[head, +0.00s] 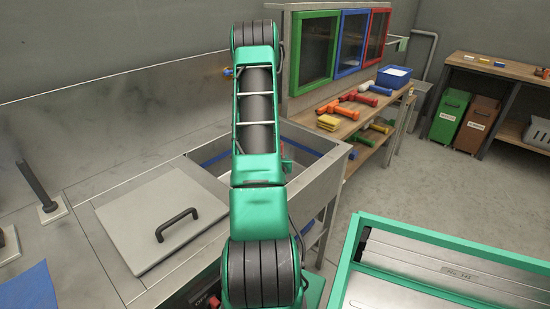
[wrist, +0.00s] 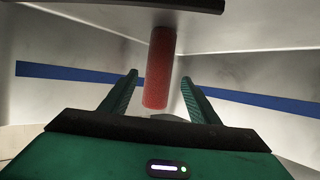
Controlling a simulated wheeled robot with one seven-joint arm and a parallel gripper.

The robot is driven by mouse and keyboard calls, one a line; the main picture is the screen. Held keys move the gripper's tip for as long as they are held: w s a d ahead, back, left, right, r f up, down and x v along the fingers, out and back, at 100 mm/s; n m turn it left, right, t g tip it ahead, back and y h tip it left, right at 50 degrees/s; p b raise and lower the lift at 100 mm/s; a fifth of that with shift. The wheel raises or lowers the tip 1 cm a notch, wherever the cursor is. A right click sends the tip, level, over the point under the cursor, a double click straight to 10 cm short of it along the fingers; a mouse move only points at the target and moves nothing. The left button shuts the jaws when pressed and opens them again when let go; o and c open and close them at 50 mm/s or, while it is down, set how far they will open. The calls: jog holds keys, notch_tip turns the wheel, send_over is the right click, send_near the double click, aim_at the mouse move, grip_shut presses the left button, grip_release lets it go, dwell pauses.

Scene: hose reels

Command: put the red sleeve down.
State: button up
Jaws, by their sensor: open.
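The red sleeve (wrist: 160,62) is a rough red cylinder in the middle of the wrist view, nearly upright in the picture. My gripper (wrist: 160,78) is open, with one green finger on each side of the sleeve and visible gaps on both sides. The sleeve's lower end shows between the fingers.
A blue stripe (wrist: 75,75) runs along pale walls around the gripper. A grey lid with a black handle (head: 177,224) lies left of the basin. A wooden shelf (head: 345,127) with coloured pieces stands behind. A green-framed case (head: 440,243) is at front right.

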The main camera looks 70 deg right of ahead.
jog(key=shift+v, duration=1.3)
